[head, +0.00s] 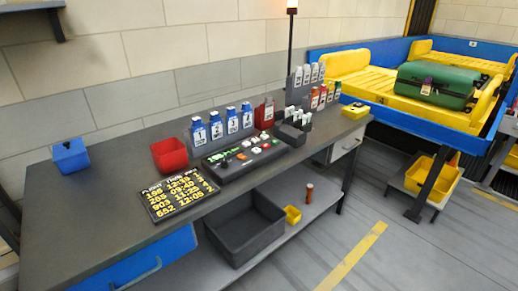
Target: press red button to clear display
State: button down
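A dark control panel (250,166) lies on the grey workbench, near the middle of the view. A small display with green characters (216,158) is lit at its left end. Small red, green and white parts sit on the panel. A black board with yellow times (180,193) lies in front of the panel's left end. My gripper is not in view.
A conveyor (440,113) carries a green suitcase (436,84).

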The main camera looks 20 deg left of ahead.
aim_at(265, 147)
jog(key=u, duration=1.3)
jog(key=i, duration=1)
